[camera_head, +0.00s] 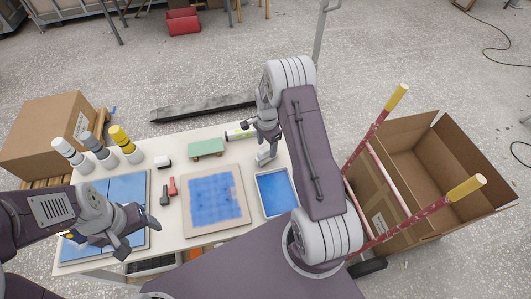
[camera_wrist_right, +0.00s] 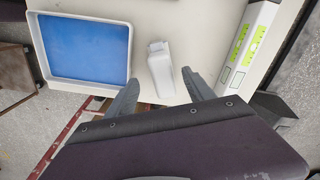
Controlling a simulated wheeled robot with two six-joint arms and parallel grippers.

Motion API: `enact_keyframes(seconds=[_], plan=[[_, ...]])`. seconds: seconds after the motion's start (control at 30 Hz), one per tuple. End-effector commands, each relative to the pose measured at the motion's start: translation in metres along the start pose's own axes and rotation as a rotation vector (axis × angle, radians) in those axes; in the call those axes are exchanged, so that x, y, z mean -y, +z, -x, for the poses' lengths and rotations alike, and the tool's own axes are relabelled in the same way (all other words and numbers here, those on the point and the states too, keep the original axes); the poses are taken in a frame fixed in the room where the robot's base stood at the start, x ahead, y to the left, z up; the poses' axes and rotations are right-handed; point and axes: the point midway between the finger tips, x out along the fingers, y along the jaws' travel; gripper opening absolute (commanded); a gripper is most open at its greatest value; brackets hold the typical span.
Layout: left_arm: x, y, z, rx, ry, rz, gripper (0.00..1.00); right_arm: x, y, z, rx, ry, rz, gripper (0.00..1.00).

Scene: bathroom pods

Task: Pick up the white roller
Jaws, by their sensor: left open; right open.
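The white roller (camera_wrist_right: 160,70) lies on the white table in the right wrist view, just beyond and between the fingertips of my right gripper (camera_wrist_right: 162,90). The gripper is open, with nothing held. In the head view, the roller (camera_head: 266,155) shows as a pale shape partly hidden below my right gripper (camera_head: 259,137). My left gripper (camera_head: 135,234) is open and empty above the blue panels at the table's left front.
A blue-filled tray (camera_head: 276,192) and a blue tiled board (camera_head: 213,198) lie near the roller. Red and black tools (camera_head: 172,187) lie left of the board. An open cardboard box (camera_head: 420,170) stands right.

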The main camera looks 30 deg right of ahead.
Motion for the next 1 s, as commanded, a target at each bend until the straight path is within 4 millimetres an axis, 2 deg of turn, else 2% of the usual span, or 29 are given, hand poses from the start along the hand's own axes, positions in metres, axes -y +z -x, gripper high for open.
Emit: enact_keyframes(seconds=[0.2, 0.33, 0.4, 0.5, 0.7, 0.73, 0.93, 1.0], plan=[[0.0, -0.001, 0.007, 0.0, 0.0, 0.0, 0.71, 0.0, 0.0, -0.01, 0.001, 0.001, 0.001, 0.62], [0.0, -0.002, 0.021, 0.0, 0.0, 0.0, 0.71, 0.002, -0.003, -0.031, 0.001, 0.003, 0.001, 0.62], [0.0, -0.002, 0.022, 0.0, 0.0, 0.0, 0.71, 0.003, -0.003, -0.044, 0.001, 0.002, 0.001, 0.62], [0.0, -0.002, 0.023, 0.0, 0.0, 0.0, 0.71, 0.003, -0.003, -0.054, 0.0, 0.001, 0.001, 0.62], [0.0, -0.002, 0.022, 0.0, 0.0, 0.0, 0.71, 0.003, -0.003, -0.056, -0.001, -0.001, 0.001, 0.62], [0.0, -0.002, 0.022, 0.0, 0.0, 0.0, 0.71, 0.003, -0.003, -0.056, -0.001, -0.001, 0.001, 0.59], [0.0, -0.002, 0.022, 0.0, 0.0, 0.0, 0.71, 0.003, -0.003, -0.056, -0.001, -0.001, 0.001, 0.03], [0.0, -0.002, 0.022, 0.0, 0.0, 0.0, 0.71, 0.003, -0.003, -0.056, -0.001, -0.001, 0.001, 0.0]])
